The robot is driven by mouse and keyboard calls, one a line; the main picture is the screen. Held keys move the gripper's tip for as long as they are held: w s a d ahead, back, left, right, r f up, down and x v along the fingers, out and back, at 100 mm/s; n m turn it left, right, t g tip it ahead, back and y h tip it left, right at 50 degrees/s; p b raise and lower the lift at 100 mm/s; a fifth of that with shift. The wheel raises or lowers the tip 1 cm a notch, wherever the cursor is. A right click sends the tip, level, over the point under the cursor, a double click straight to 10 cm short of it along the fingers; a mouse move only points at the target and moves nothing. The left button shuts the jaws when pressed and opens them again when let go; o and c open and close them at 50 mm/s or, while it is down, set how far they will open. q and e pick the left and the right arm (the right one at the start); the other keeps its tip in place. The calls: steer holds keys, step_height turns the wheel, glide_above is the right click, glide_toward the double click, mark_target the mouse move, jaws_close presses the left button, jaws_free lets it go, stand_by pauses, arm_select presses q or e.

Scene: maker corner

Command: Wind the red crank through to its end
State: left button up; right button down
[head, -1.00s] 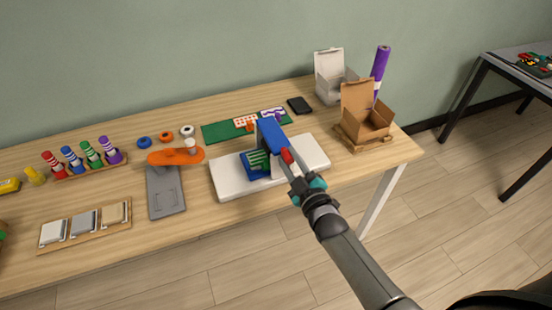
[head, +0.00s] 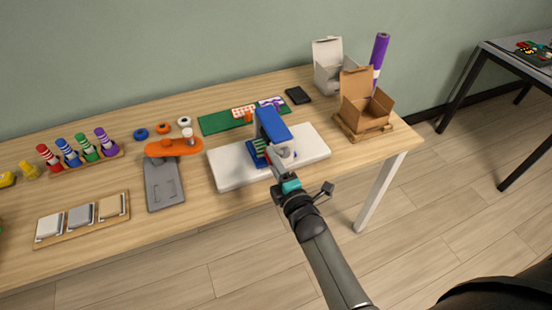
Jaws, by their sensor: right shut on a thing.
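The blue crank device (head: 268,128) stands on a white base plate (head: 314,147) near the front of the table. A green-striped part (head: 258,148) shows at its left side. My right gripper (head: 282,160) reaches in from the front and is shut at the device's right front side. The red crank is hidden behind my gripper, so its angle cannot be read. My left gripper is not in view.
An open brown box (head: 368,110) on a pallet and a purple roll (head: 380,52) stand to the right. A grey stand with an orange top (head: 174,147) is to the left. A green mat (head: 215,123) lies behind.

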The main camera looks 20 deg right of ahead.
steer(key=shift+f+n, duration=0.2)
steer(key=shift+n, duration=0.3)
steer(key=shift+a, duration=0.1)
steer(key=c, duration=0.6)
jaws_free()
steer(key=shift+s, duration=0.1)
steer(key=s, duration=1.5)
steer(key=shift+d+p, duration=0.25)
steer(key=shift+p, duration=0.05)
steer(key=shift+c, duration=0.4)
